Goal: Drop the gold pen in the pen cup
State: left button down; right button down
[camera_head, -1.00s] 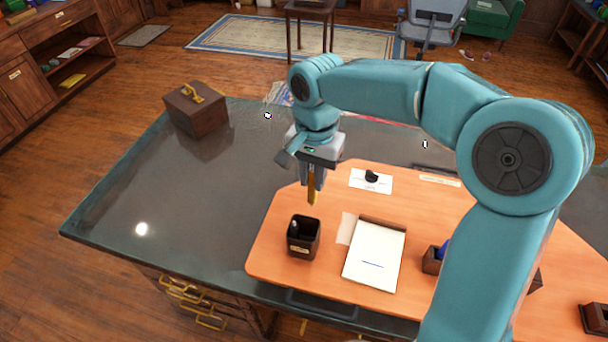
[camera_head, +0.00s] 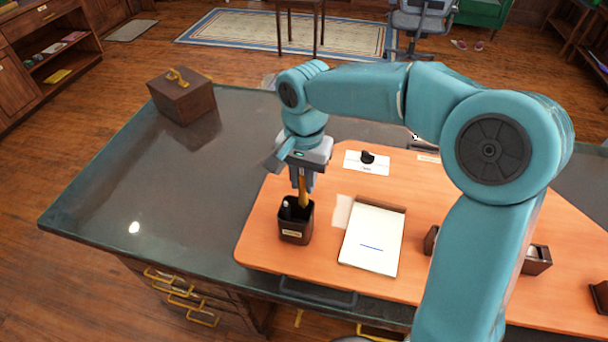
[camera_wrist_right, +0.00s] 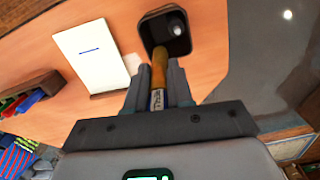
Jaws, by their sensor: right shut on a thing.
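The gold pen (camera_head: 303,190) is upright in my right gripper (camera_head: 301,180), which is shut on it. The pen's lower end is at the mouth of the black pen cup (camera_head: 295,228) in the head view; whether it is inside the rim is hard to tell. In the right wrist view the gold pen (camera_wrist_right: 159,72) sticks out from the fingers of my right gripper (camera_wrist_right: 159,88) toward the pen cup (camera_wrist_right: 166,30). Another pen with a pale end (camera_head: 287,206) stands in the cup. My left gripper is not in view.
A notepad in a tray (camera_head: 372,240) lies right of the cup on the orange desk board (camera_head: 265,240). A card with a black object (camera_head: 367,160) lies behind. A brown box with a gold handle (camera_head: 182,97) stands at the far left. The dark desktop left of the board is mostly clear.

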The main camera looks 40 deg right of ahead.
jog(key=shift+f, duration=0.45)
jog(key=c, duration=0.9)
grip_release()
jog(key=shift+r, duration=0.1)
jog(key=r, duration=0.5)
jog(key=r+p, duration=0.1)
jog(key=r, duration=1)
jog(key=shift+w+d+r, duration=0.1)
jog(key=shift+w+d, duration=0.05)
jog(key=shift+d, duration=0.15)
